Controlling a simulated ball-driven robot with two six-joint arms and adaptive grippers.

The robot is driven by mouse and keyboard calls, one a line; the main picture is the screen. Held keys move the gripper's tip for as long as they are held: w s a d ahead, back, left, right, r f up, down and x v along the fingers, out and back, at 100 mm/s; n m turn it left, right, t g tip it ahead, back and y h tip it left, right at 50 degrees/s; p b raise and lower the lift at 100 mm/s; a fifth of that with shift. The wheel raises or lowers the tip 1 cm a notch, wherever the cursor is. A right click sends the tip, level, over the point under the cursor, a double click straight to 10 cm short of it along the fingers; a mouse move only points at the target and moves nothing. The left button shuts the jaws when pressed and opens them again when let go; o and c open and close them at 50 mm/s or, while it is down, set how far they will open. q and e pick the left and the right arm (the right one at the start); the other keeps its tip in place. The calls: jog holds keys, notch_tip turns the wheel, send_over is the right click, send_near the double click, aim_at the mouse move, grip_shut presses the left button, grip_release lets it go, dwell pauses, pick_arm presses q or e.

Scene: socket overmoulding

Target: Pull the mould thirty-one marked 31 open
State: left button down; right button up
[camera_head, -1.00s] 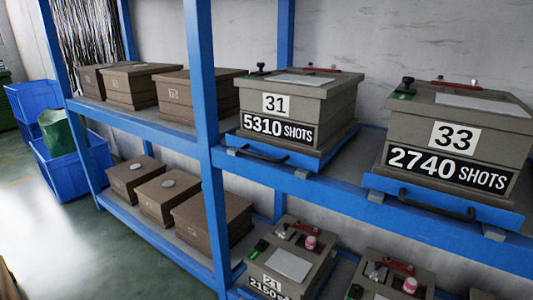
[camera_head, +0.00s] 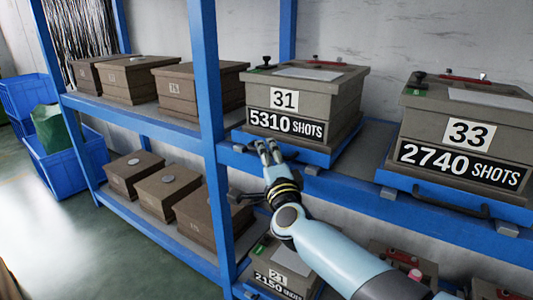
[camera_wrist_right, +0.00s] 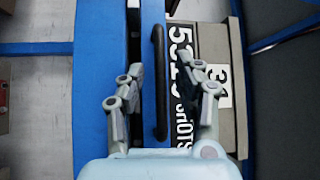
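Mould 31 (camera_head: 340,98) is a grey-brown lidded box with a "31" label and a "5310 SHOTS" plate. It sits on a blue pull-out tray (camera_head: 312,157) on the upper shelf, and its plate also shows in the wrist view (camera_wrist_right: 183,90). The tray's black bar handle (camera_wrist_right: 159,85) is mostly hidden by my gripper in the head view. My right gripper (camera_head: 268,150) is at the tray front. In the wrist view its open fingers (camera_wrist_right: 161,72) lie one on each side of the handle, with gaps visible. My left gripper is not in view.
Mould 33 (camera_head: 465,135) stands to the right on its own blue tray with a handle. A blue upright post (camera_head: 207,90) is close left of mould 31. Brown boxes (camera_head: 135,80) stand further left. Mould 21 (camera_head: 290,262) is on the shelf below, partly behind my arm.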

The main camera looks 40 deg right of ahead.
jog(key=shift+w+d+r, duration=0.1)
jog(key=shift+w+d, duration=0.15)
jog(key=shift+w, duration=0.25)
grip_shut()
